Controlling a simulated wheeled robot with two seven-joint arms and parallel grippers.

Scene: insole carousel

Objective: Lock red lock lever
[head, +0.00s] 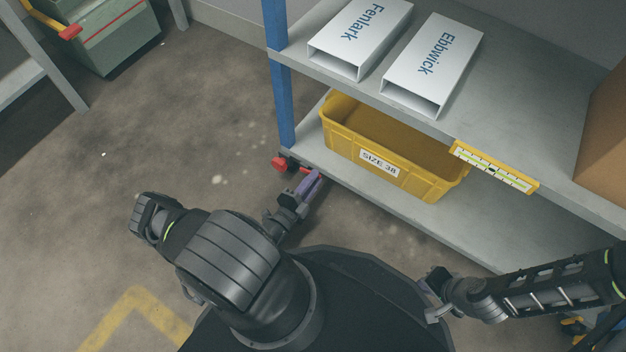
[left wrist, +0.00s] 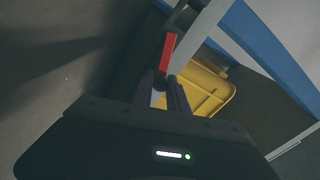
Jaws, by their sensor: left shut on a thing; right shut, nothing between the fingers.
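The red lock lever (head: 279,163) is at the foot of the blue shelf post, by the lower shelf's corner. In the left wrist view the lever (left wrist: 168,52) is a red bar reaching up from between the fingertips. My left gripper (head: 312,183), with purple fingers, is at the lever beside the lower shelf. In the left wrist view its fingers (left wrist: 161,88) are closed on the lever's near end; the exact contact is dark. My right gripper (head: 435,292) is shut and empty at the lower right, away from the lever.
A yellow bin (head: 340,143) marked SIZE 38 sits on the lower shelf. White boxes marked Fenlark (head: 345,62) and Ebbwick (head: 415,97) lie on the upper shelf (head: 530,120). A blue post (head: 282,105) stands near my left gripper.

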